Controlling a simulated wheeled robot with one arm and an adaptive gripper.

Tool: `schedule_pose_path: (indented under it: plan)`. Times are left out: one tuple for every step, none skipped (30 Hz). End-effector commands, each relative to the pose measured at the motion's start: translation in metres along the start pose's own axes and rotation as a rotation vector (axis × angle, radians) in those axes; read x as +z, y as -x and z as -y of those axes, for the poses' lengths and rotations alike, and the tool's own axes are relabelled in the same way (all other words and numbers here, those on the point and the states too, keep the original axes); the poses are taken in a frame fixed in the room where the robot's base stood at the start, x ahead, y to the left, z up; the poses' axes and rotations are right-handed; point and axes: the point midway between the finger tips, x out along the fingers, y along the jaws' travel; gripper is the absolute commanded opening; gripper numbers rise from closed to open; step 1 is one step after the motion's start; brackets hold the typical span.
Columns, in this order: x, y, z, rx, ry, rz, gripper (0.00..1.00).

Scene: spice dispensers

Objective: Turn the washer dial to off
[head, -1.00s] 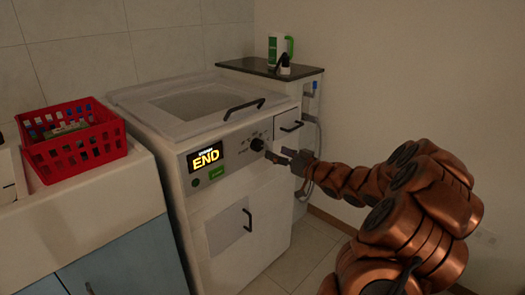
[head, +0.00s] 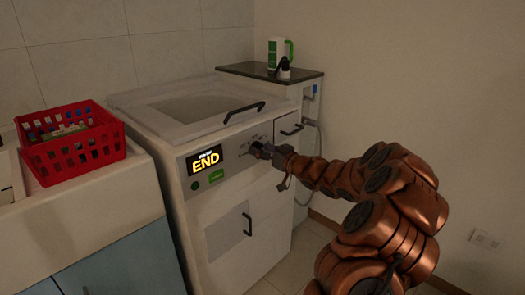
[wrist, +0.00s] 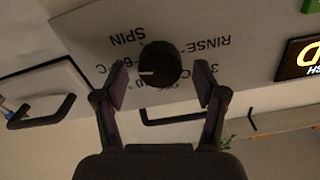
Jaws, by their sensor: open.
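The washer (head: 225,195) is white with a grey control panel and a display (head: 206,159) reading END. In the wrist view, which is upside down, the round black washer dial (wrist: 159,64) has a white mark pointing to the picture's left. SPIN and RINSE labels sit around it. My gripper (wrist: 161,88) is open, with one finger on each side of the dial and slightly short of it; I see no contact. In the head view my gripper (head: 264,151) is at the panel and mostly hides the dial.
A red basket (head: 75,158) stands on the white counter at left. A dark shelf (head: 258,71) at the back right holds bottles (head: 280,52). Black handles (head: 244,110) stick out from the lid, a drawer (head: 288,130) and the lower door (head: 247,222). Floor at right is clear.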

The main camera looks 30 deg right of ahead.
Motion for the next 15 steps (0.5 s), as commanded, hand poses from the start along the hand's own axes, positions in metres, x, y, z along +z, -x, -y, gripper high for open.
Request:
schedule_pose_path:
  plan:
    - [-0.0001, 0.0000, 0.0000, 0.000, 0.000, 0.000, 0.71]
    - [-0.0001, 0.0000, 0.0001, 0.000, 0.000, 0.000, 0.71]
    - [-0.0001, 0.0000, 0.0001, 0.000, 0.000, 0.000, 0.71]
    - [-0.0001, 0.0000, 0.0001, 0.000, 0.000, 0.000, 0.71]
    - [-0.0001, 0.0001, 0.0001, 0.000, 0.000, 0.000, 0.71]
    - [-0.0001, 0.0001, 0.0001, 0.000, 0.000, 0.000, 0.67]
    - [-0.0001, 0.0001, 0.0000, 0.000, 0.000, 0.000, 0.63]
    - [-0.0001, 0.0002, 0.0000, 0.000, 0.000, 0.000, 0.60]
    - [-0.0003, 0.0002, 0.0000, 0.000, 0.000, -0.001, 0.56]
    - [-0.0002, 0.0002, 0.0001, 0.000, 0.000, -0.001, 0.53]
    - [-0.0002, 0.0002, 0.0001, 0.000, 0.000, -0.001, 0.50]
    - [-0.0002, 0.0002, 0.0000, 0.000, 0.000, -0.001, 0.46]
    - [-0.0002, 0.0002, 0.0000, 0.000, 0.000, -0.001, 0.43]
    - [-0.0002, 0.0002, 0.0000, 0.000, 0.000, -0.001, 0.40]
    - [-0.0002, 0.0003, 0.0000, 0.000, 0.000, -0.001, 0.35]
